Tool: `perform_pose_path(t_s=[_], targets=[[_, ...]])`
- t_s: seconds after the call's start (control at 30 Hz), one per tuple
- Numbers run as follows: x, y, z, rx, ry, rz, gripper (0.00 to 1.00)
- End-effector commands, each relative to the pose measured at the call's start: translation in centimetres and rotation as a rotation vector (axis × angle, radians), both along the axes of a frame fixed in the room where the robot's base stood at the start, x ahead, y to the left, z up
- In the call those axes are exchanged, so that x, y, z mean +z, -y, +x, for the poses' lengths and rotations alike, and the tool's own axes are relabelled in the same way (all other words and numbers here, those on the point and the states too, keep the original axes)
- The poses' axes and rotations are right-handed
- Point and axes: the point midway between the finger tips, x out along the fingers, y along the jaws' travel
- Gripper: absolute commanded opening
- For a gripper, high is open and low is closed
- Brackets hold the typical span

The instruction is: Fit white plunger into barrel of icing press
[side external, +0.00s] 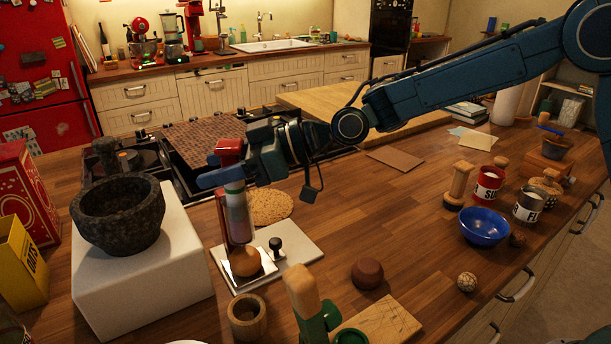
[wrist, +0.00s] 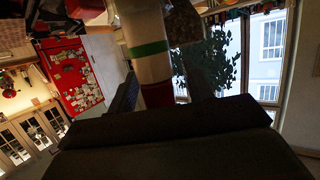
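The icing press has a red upright (side external: 222,214) and a pinkish, translucent barrel (side external: 239,226), standing on the pale board. My gripper (side external: 216,178) is at the upper end of the press. Its blue fingers are around a white piece with a green band (side external: 234,188), which looks like the white plunger. A red part (side external: 229,152) shows above the fingers. In the wrist view the white plunger (wrist: 147,62) with green band and red end lies between my fingers and appears gripped. It lines up roughly with the barrel; how deep it sits inside is hidden.
A stone mortar (side external: 118,212) on a white block stands to the left. A brown ball (side external: 245,261) lies under the barrel, and a small black knob (side external: 276,248) stands nearby. A wooden ring (side external: 247,316) and green-and-wood tool (side external: 308,309) are in front.

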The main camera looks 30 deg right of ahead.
Motion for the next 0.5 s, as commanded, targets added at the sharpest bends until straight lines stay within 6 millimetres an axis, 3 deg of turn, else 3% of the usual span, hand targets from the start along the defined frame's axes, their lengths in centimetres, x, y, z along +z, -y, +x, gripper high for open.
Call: perform_pose_path(t_s=[0.27,0.5], targets=[[0.1,0.4,-0.2,-0.001,0.0,-0.001,0.51],[0.8,2.2,-1.2,-0.002,-0.001,-0.001,0.51]])
